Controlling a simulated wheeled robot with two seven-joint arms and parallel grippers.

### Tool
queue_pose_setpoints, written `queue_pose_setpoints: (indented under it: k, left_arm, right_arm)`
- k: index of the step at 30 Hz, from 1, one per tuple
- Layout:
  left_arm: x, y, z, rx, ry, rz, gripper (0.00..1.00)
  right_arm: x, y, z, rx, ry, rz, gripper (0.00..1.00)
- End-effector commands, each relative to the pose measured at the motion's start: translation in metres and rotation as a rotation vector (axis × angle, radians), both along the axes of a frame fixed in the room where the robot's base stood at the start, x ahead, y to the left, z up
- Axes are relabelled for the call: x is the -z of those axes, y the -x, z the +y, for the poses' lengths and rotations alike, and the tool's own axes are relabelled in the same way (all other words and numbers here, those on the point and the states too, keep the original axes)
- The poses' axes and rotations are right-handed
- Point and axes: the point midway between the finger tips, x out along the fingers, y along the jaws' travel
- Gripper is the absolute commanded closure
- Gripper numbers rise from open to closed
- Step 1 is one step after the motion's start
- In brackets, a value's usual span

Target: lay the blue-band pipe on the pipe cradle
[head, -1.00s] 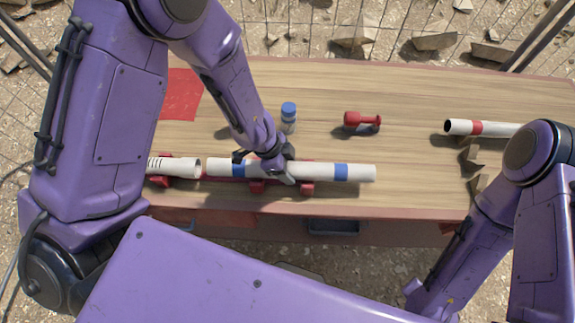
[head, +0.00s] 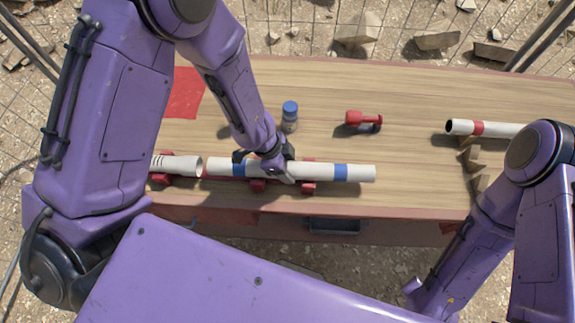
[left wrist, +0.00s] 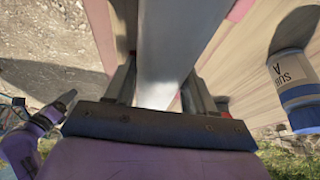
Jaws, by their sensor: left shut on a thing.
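The blue-band pipe (head: 310,171) is white with two blue bands and lies level over the red pipe cradle (head: 308,188). My left gripper (head: 272,168) is shut on the pipe between its bands, nearer the left one. In the left wrist view the pipe (left wrist: 168,50) runs between the two fingers (left wrist: 165,92). The pipe hides most of the cradle, and I cannot tell whether it touches the supports.
Another white pipe (head: 178,166) lies on red supports, its end close to the held pipe's left end. A blue-capped bottle (head: 290,118), a red tool (head: 362,120) and a red-band pipe (head: 500,129) on wooden blocks are on the table (head: 400,95). The back middle is mostly clear.

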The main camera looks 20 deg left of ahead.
Motion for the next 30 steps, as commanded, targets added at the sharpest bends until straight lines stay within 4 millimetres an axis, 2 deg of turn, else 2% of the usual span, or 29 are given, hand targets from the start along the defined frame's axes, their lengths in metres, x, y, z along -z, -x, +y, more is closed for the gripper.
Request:
queue_pose_setpoints:
  k: [14, 15, 17, 18, 26, 30]
  left_arm:
    - [0.006, -0.001, 0.000, 0.000, 0.001, -0.001, 0.90]
    - [0.006, -0.001, 0.000, 0.000, 0.001, -0.001, 0.39]
    - [0.006, 0.000, 0.000, 0.000, 0.001, -0.001, 0.20]
    - [0.006, 0.000, 0.000, 0.000, 0.001, -0.001, 0.16]
    - [0.005, 0.000, 0.000, 0.000, 0.000, -0.001, 0.16]
    - [-0.014, 0.001, 0.007, -0.001, -0.001, -0.004, 0.16]
  right_arm:
    - [0.003, 0.000, 0.000, 0.000, 0.000, 0.000, 0.57]
    - [0.003, 0.000, 0.000, 0.000, 0.000, 0.000, 0.57]
    - [0.003, 0.000, 0.000, 0.000, 0.000, 0.000, 0.57]
    - [0.003, 0.000, 0.000, 0.000, 0.000, 0.000, 0.57]
    - [0.002, 0.000, 0.000, 0.000, 0.000, 0.000, 0.57]
    - [-0.006, 0.000, 0.000, 0.000, 0.000, 0.000, 0.57]
